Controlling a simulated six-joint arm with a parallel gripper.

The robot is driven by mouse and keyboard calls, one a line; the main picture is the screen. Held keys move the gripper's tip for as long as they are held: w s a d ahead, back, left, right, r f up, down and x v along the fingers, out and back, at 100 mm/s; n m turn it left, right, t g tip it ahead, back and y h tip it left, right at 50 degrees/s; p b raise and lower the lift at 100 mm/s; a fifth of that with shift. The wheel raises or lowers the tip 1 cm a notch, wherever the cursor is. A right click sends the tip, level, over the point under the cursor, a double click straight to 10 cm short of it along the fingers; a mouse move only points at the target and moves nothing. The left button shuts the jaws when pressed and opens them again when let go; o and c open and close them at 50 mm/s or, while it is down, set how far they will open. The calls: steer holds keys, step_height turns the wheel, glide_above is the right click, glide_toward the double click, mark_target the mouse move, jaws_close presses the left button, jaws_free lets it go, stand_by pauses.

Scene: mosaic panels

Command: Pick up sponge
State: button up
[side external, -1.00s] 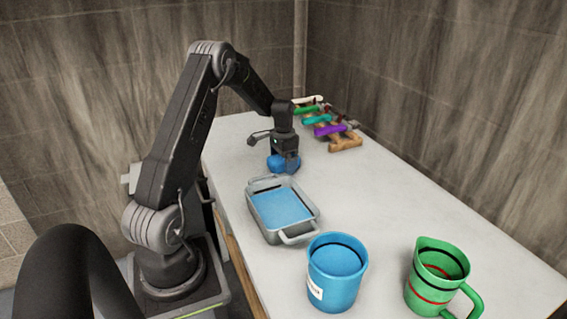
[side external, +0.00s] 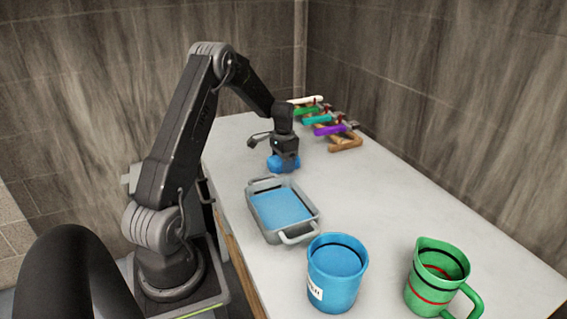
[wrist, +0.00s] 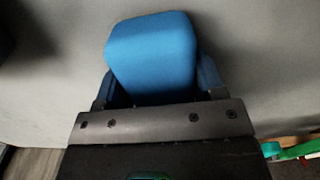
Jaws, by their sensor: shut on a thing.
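A blue sponge (side external: 284,163) is at my gripper on the white table, just behind the grey tray in the side external view. In the wrist view the sponge (wrist: 152,52) is a rounded blue block between the two fingers. My gripper (side external: 284,158) points down and is shut on the sponge. The fingers (wrist: 158,88) press its two sides, and its lower part is hidden behind the gripper body. I cannot tell whether the sponge touches the table.
A grey tray (side external: 307,232) with blue contents stands in front of the gripper. A blue mug (side external: 335,285) and a green pitcher (side external: 437,285) stand nearer the camera. A wooden rack (side external: 346,144) with several coloured-handled tools lies behind. The table's right middle is clear.

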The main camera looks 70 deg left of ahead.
steer(key=shift+r, duration=0.55)
steer(key=r, duration=0.1)
steer(key=s+r, duration=0.1)
steer(key=r, duration=0.2)
steer(key=shift+s+a, duration=0.15)
steer(key=shift+a, duration=0.15)
steer(key=s+a+r, duration=0.3)
steer(key=s+r, duration=0.3)
steer(key=s, duration=0.3)
steer(key=shift+s+a, duration=0.25)
steer(key=shift+s, duration=0.1)
